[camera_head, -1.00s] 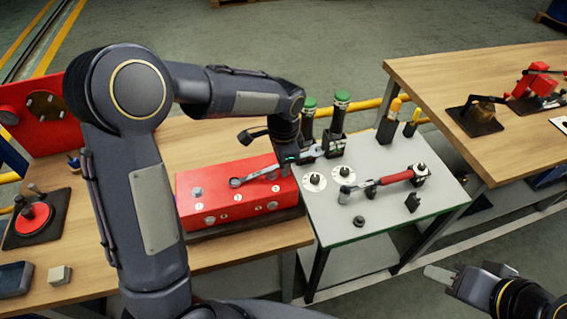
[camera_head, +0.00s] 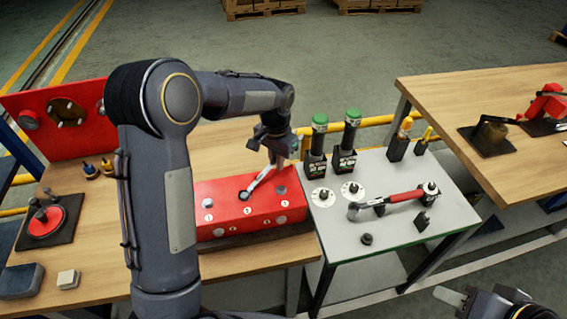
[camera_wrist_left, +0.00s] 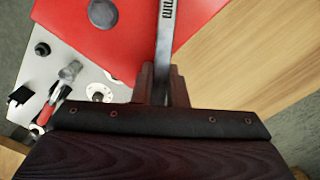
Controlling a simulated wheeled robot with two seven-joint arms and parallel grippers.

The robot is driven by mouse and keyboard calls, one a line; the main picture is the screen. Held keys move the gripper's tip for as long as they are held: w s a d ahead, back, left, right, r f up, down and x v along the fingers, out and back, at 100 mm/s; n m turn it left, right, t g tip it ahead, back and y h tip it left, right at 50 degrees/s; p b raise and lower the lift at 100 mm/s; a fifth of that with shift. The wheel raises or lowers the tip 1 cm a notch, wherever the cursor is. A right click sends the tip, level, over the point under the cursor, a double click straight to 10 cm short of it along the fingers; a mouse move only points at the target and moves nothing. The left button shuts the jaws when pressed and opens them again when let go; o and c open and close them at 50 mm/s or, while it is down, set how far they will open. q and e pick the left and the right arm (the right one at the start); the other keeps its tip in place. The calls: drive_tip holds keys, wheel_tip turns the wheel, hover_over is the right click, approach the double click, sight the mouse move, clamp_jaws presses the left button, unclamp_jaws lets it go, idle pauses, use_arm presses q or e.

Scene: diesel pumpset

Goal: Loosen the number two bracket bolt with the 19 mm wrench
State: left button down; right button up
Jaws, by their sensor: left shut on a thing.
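The red block (camera_head: 222,221) on the wooden bench carries a row of bolts with white number labels. The 19 mm wrench (camera_head: 262,180) has its ring end around or over the middle bolt; the bolt head is hardly visible there. My left gripper (camera_head: 277,159) is shut on the wrench's shaft, behind and right of that bolt. In the left wrist view the wrench (camera_wrist_left: 167,45) runs up from between the fingers (camera_wrist_left: 162,88), and its ring end is out of frame. My right gripper (camera_head: 450,297) is at the lower right, away from the block; its opening is unclear.
A grey-topped side table (camera_head: 335,240) stands right of the block. It holds a red-handled tool (camera_head: 390,198), two green-capped cylinders (camera_head: 318,140), and yellow-handled tools (camera_head: 402,140). A red round fixture (camera_head: 46,221) and a pale block (camera_head: 68,279) lie at left on the bench.

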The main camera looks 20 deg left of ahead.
use_arm(q)
drive_tip(key=shift+w+a+n, duration=0.2)
drive_tip(key=shift+a+n, duration=0.6)
drive_tip(key=shift+a, duration=0.05)
drive_tip(key=shift+r+p, duration=0.55)
drive_tip(key=shift+r, duration=0.05)
